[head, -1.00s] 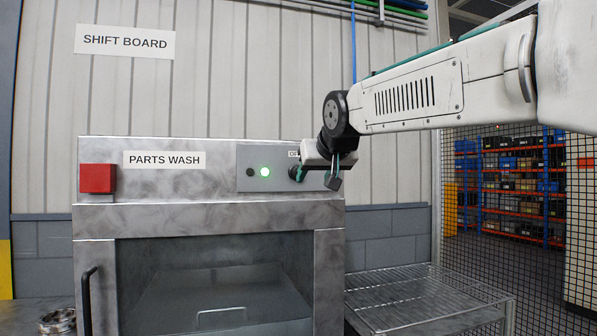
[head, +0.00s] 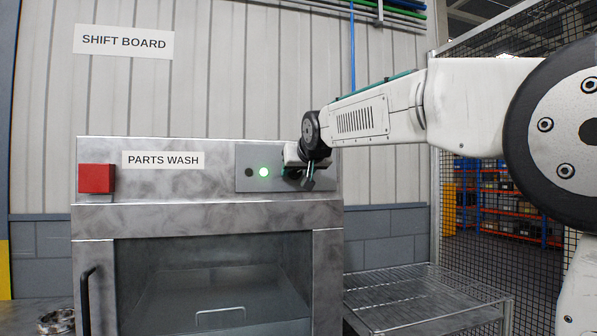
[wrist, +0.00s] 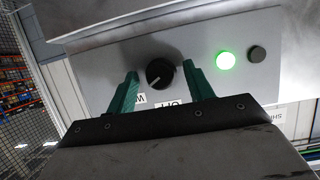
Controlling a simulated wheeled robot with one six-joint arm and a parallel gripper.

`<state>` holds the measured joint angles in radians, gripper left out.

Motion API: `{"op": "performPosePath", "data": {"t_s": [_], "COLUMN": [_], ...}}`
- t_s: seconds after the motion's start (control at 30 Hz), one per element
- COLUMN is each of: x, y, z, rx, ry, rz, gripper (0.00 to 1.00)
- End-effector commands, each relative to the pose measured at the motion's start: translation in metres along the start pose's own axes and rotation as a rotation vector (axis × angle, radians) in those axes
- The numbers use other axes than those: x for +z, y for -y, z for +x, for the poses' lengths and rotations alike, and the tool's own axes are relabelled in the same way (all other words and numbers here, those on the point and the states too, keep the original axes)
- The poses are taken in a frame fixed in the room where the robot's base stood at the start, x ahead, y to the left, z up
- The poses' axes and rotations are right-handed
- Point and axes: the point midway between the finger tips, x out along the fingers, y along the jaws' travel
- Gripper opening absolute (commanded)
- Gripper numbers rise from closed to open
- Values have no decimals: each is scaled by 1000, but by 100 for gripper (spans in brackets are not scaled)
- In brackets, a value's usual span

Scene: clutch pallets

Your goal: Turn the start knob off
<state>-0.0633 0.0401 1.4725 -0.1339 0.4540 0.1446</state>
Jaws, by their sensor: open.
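The start knob (wrist: 160,72) is a round black knob on the grey control panel (wrist: 105,85). In the wrist view its white pointer line slants to the lower left, towards a partly hidden label beginning with W. An upside-down OFF label (wrist: 168,105) shows below the knob, partly cut off by my gripper. My gripper (wrist: 160,68) is open, its two green fingers on either side of the knob with gaps visible. In the head view my gripper (head: 297,160) is in front of the panel and hides the knob.
A lit green lamp (wrist: 225,61) and a dark button (wrist: 257,54) sit beside the knob. The parts washer (head: 200,218) carries a red box (head: 96,178) at left. A wire rack (head: 420,298) stands at right.

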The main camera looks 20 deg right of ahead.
Motion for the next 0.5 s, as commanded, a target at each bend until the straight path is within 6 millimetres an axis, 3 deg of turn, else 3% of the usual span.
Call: {"op": "performPosePath", "data": {"t_s": [0.07, 0.2, 0.5], "x": [0, 0, 0], "y": [0, 0, 0], "z": [0, 0, 0], "rx": [0, 0, 3], "ry": [0, 0, 0], "rz": [0, 0, -8], "gripper": [49, 10, 8]}}
